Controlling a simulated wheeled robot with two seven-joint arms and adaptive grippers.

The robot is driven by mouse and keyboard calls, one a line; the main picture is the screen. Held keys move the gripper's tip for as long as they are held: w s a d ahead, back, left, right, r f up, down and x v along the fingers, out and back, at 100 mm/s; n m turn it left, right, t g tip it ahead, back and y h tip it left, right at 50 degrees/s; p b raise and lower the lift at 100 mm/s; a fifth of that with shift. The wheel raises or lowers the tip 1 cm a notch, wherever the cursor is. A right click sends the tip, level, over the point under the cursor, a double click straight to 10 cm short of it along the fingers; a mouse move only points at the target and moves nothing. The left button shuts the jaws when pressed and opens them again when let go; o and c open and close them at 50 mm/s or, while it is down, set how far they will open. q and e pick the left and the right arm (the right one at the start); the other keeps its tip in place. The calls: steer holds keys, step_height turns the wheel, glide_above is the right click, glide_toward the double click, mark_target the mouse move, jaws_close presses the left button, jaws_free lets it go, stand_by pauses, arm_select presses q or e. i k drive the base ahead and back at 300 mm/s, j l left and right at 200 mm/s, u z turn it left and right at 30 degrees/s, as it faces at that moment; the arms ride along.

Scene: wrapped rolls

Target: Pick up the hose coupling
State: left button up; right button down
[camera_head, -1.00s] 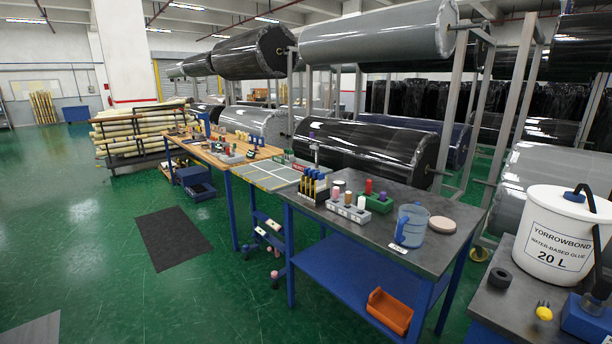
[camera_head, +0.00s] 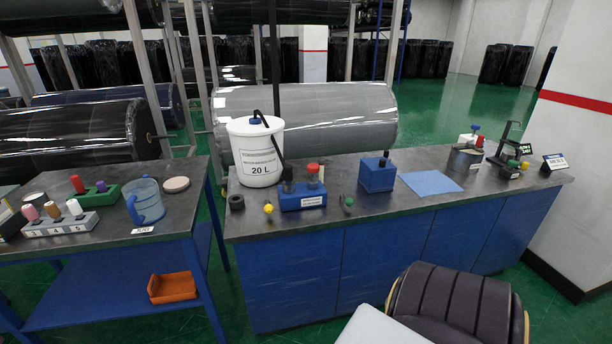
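I cannot pick out the hose coupling for certain at this size. On the blue-fronted counter (camera_head: 335,232), a small black ring (camera_head: 237,203) lies left of the white glue bucket (camera_head: 256,160). A small yellow-tipped item (camera_head: 268,208) and a small green-and-dark item (camera_head: 347,201) stand near the front edge, on either side of a blue holder (camera_head: 302,196). The holder carries a dark piece and a red-topped piece. Neither of my grippers is in view.
A blue box (camera_head: 377,174), a blue cloth (camera_head: 430,184) and a grey can (camera_head: 465,158) are farther right on the counter. A workbench (camera_head: 110,222) with a blue jug (camera_head: 146,201) stands left across a narrow gap.

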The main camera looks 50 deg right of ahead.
mark_target(288, 170)
steer(key=z, duration=1.55)
